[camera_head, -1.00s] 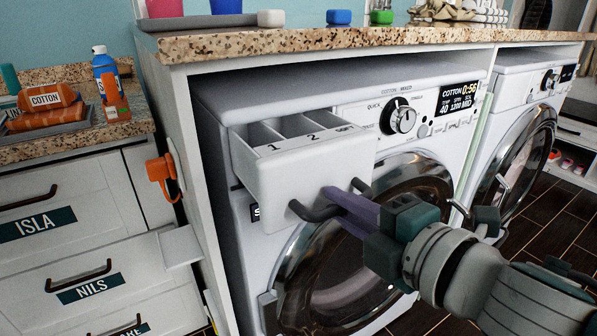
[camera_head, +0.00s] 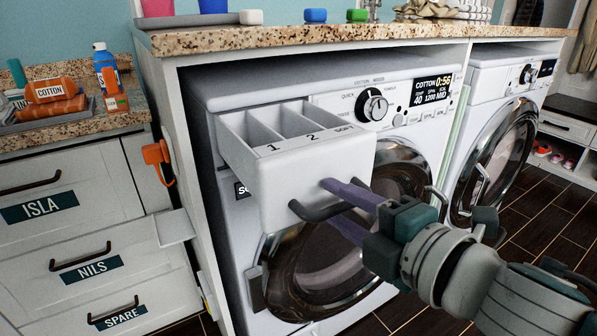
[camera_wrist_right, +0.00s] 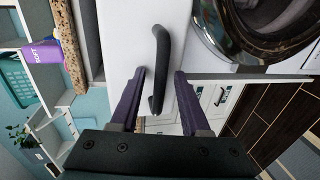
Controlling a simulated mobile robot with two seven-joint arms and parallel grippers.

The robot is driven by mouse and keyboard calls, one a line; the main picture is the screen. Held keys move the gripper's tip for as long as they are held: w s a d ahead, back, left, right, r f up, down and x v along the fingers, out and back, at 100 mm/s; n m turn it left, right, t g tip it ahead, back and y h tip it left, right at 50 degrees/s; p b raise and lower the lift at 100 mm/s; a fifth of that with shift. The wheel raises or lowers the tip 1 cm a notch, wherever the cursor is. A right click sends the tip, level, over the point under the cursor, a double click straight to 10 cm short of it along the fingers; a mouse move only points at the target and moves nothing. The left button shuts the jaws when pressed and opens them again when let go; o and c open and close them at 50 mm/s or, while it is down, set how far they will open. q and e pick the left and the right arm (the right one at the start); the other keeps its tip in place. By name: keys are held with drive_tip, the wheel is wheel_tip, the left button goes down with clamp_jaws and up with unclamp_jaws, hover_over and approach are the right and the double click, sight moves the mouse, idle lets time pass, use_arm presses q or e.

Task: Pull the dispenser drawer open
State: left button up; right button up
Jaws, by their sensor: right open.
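The white dispenser drawer (camera_head: 318,185) stands out from the upper left of the washing machine's front, its compartments marked 1, 2 and SOFT showing from above. Its dark bar handle (camera_head: 312,213) is on the drawer front. My right gripper (camera_head: 330,203) is at the handle with its purple fingers open. In the right wrist view the handle (camera_wrist_right: 161,60) passes between the two spread fingers of the gripper (camera_wrist_right: 160,76), with gaps at the sides. Whether a finger touches the handle I cannot tell. My left gripper is not in view.
The washing machine (camera_head: 250,90) sits under a granite counter (camera_head: 300,38), with its round door below the drawer. A second machine (camera_head: 505,130) stands to the right. Drawer cabinets (camera_head: 90,235) stand at the left, and an orange clip-like thing (camera_head: 157,160) hangs beside them.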

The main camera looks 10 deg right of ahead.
drive_tip(key=shift+s, duration=0.1)
drive_tip(key=p+v, duration=0.1)
drive_tip(key=v, duration=0.8)
drive_tip(key=shift+s, duration=0.35)
drive_tip(key=shift+d, duration=0.1)
drive_tip(key=s+d+r+m+g+h+p, duration=0.3)
drive_tip(key=d+r+m+h+p, duration=0.25)
drive_tip(key=r+m+p, duration=0.4)
drive_tip(key=s+a+r+m+g+p, duration=0.1)
drive_tip(key=s+r+m+g+p, duration=0.1)
drive_tip(key=s+m+g+p, duration=0.3)
drive_tip(key=s+a+r+m+g+p, duration=0.1)
drive_tip(key=s+a+m+g+p, duration=0.15)
drive_tip(key=s+m, duration=0.4)
wheel_tip(320, 180, up, 37)
drive_tip(key=s+n+p, duration=0.1)
drive_tip(key=s+p, duration=0.1)
drive_tip(key=p, duration=3.5)
drive_tip(key=shift+d, duration=0.3)
